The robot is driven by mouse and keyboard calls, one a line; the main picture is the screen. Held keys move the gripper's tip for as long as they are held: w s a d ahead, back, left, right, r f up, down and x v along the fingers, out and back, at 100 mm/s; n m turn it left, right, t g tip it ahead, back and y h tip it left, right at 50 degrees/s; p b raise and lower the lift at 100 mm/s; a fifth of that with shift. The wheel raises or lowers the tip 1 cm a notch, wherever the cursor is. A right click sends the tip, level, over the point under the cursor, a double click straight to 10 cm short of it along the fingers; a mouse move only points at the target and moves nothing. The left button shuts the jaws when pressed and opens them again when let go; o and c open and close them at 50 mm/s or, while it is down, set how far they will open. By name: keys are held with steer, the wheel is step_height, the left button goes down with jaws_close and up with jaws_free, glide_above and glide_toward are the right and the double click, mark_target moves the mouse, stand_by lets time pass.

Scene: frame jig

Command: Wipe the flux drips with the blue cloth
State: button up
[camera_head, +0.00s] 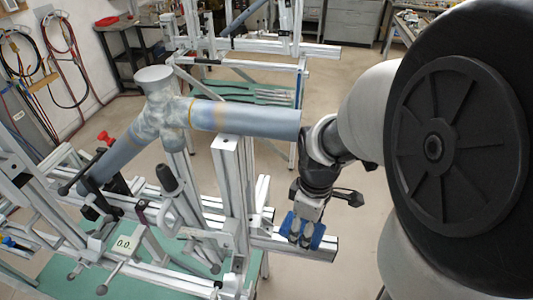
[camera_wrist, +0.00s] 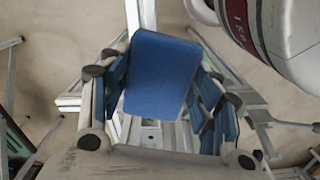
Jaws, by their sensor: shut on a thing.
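My gripper (camera_head: 301,238) is shut on the blue cloth (camera_head: 317,236) and points down, beside the right end of a silver rail of the jig. In the wrist view the cloth (camera_wrist: 162,75) is a flat blue block between the blue-padded fingers of my gripper (camera_wrist: 160,88). The grey-blue tube frame (camera_head: 245,118) is clamped in the jig, above and left of my gripper. Brownish bands show near its tube joint. I cannot make out separate flux drips in either view.
The silver jig (camera_head: 232,190) has upright posts and clamp handles close to the left of my gripper. A green board (camera_head: 150,270) lies under it. A second jig (camera_head: 290,50) stands behind. Bare floor (camera_head: 345,240) is free to the right of the rail.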

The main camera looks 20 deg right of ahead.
step_height(320, 180, up, 3)
steer(key=p, duration=0.3)
steer(key=shift+r, duration=0.1)
stand_by(0.7)
